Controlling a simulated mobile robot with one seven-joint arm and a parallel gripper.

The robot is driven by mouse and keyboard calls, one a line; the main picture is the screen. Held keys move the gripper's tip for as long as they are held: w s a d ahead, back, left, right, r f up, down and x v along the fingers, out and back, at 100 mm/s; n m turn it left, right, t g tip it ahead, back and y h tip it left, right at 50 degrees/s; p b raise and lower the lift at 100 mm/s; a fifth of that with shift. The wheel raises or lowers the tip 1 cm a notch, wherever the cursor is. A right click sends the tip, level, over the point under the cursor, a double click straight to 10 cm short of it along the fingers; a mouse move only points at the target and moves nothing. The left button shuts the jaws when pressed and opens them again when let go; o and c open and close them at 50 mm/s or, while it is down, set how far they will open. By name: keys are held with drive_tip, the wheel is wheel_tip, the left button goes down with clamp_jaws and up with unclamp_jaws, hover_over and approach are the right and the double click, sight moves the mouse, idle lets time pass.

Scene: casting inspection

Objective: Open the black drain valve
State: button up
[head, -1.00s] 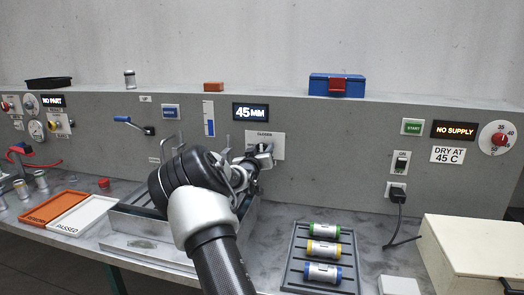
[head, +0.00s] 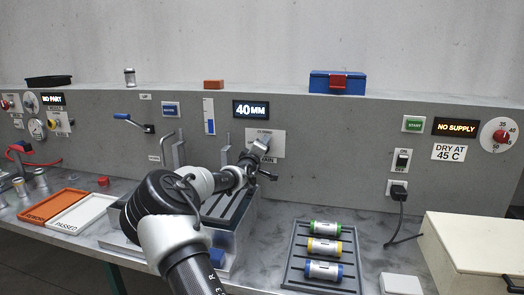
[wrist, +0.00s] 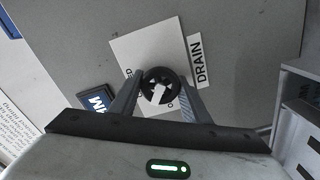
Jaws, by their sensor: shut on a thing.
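The black drain valve (wrist: 160,88) is a round knob with a white pointer, on a white plate (wrist: 150,52) beside a DRAIN label (wrist: 197,60) in the wrist view. My gripper (wrist: 162,92) has one finger on each side of the knob and is shut on it. In the head view my gripper (head: 262,146) is at the plate (head: 277,138) on the grey panel and hides the knob. The plate's upper label shows there; the lower lettering is partly covered. The display (head: 251,110) reads 40 MM.
The orange tray (head: 47,206) and white PASSED tray (head: 85,213) are at left. A blue-handled lever (head: 123,117) juts from the panel.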

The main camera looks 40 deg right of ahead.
drive_tip(key=n, duration=0.1)
drive_tip(key=n+b, duration=0.1)
drive_tip(key=n, duration=0.1)
drive_tip(key=shift+f+n+b, duration=0.25)
drive_tip(key=shift+n+b, duration=0.15)
drive_tip(key=shift+r+n+b, duration=0.1)
drive_tip(key=shift+n+b, duration=0.9)
drive_tip(key=shift+n, duration=0.8)
drive_tip(key=o, duration=1)
drive_tip(key=shift+o, duration=0.2)
drive_tip(key=p+v, duration=0.1)
drive_tip(key=v, duration=1.6)
drive_tip(key=shift+a, duration=0.25)
drive_tip(key=shift+s, duration=0.15)
